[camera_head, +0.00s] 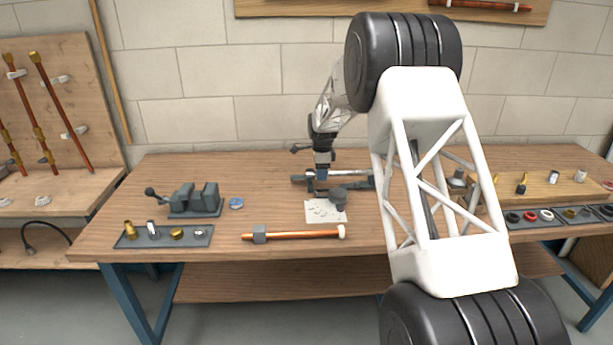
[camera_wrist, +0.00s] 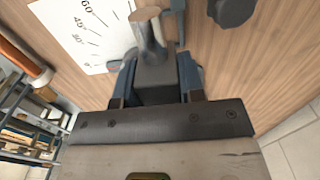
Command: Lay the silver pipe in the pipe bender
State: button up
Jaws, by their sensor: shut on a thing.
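My gripper (camera_head: 322,176) points down over the middle of the bench and is shut. I cannot tell whether the pipe touches the bender.
A white angle sheet (camera_head: 320,213) lies beside the bender. A copper pipe (camera_head: 300,235) lies near the front edge. A grey vise (camera_head: 195,200) and a fittings tray (camera_head: 165,237) are at left. More fittings trays (camera_head: 545,218) are at right. The back left bench is clear.

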aim_at(323, 194)
jog(key=shift+w+d, duration=0.2)
jog(key=shift+d, duration=0.25)
jog(key=shift+f, duration=0.3)
jog(key=shift+f, duration=3.05)
jog(key=shift+f, duration=0.15)
jog(key=o, duration=1.8)
jog(key=shift+d, duration=0.1)
jog(key=shift+r, duration=2.5)
